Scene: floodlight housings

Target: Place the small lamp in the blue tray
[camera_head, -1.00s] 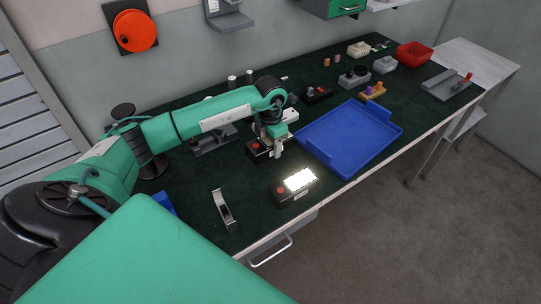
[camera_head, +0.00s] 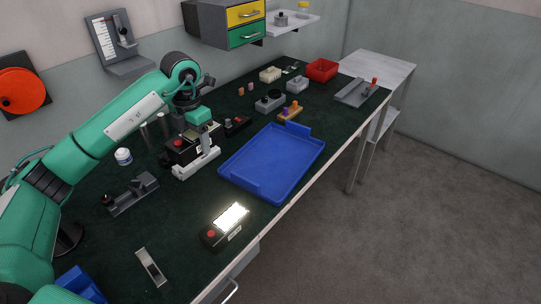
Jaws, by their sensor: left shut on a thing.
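The small lamp (camera_head: 177,146), a dark housing with a red button, is at my left gripper, left of the blue tray. My left gripper (camera_head: 197,163) points down and is shut on it; the pale fingers hide part of the housing. Whether the lamp touches the bench or hangs just above it is hard to tell. The blue tray (camera_head: 268,160) lies flat and empty, close to the right of the gripper. A second lamp (camera_head: 227,224), with a lit white panel and a red button, stands on the bench in front of the tray. My right gripper is out of view.
A grey fixture (camera_head: 130,194) and a small metal bracket (camera_head: 151,267) lie at left on the dark green mat. Behind the tray are a switch box (camera_head: 269,102), an orange-topped block (camera_head: 290,112) and a red bin (camera_head: 322,69). The bench's front edge runs beside the tray.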

